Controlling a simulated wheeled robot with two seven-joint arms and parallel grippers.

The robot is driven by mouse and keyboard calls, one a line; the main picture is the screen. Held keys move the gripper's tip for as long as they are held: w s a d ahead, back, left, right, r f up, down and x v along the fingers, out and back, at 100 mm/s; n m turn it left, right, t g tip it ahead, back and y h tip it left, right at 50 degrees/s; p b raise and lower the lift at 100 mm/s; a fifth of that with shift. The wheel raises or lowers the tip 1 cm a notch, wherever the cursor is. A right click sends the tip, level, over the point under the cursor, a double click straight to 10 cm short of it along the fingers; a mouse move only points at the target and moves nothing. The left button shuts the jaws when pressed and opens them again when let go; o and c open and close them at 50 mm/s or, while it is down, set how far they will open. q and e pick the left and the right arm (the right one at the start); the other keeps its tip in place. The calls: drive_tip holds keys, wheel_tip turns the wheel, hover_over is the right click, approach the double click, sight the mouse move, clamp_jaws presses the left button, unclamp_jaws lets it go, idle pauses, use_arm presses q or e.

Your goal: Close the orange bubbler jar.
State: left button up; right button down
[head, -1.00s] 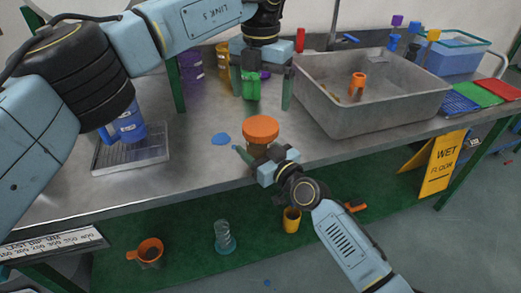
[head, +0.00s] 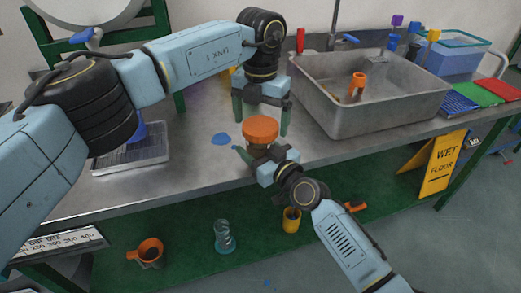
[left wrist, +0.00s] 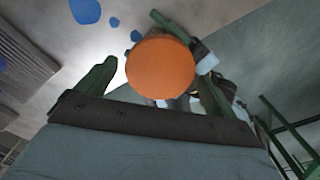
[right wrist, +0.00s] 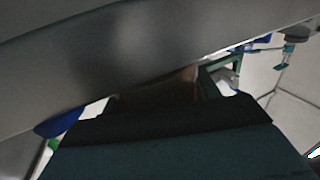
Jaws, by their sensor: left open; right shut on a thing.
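The bubbler jar (head: 258,152) stands near the front edge of the bench, with a wide orange lid (head: 261,129) on top. I cannot tell how tightly the lid sits. My right gripper (head: 257,158) is shut on the jar body from the front, below the lid. In the right wrist view the jar (right wrist: 165,92) is a dark brownish shape, mostly hidden. My left gripper (head: 261,115) is open and points down just above the lid, a finger to each side. In the left wrist view the lid (left wrist: 160,70) lies between the open fingers, apparently untouched.
A grey sink (head: 335,112) with an orange cup (head: 357,82) inside is to the right. A blue puddle (head: 221,139) lies left of the jar, and a metal tray (head: 130,155) farther left. A yellow wet-floor sign (head: 436,165) stands on the right. Cups and a flask are on the lower shelf.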

use_arm(q)
drive_tip(key=shift+f, duration=0.45)
drive_tip(key=c, duration=1)
drive_tip(key=o, duration=1.1)
drive_tip(key=shift+o, duration=0.2)
drive_tip(key=shift+r, duration=0.15)
wheel_tip(320, 180, up, 12)
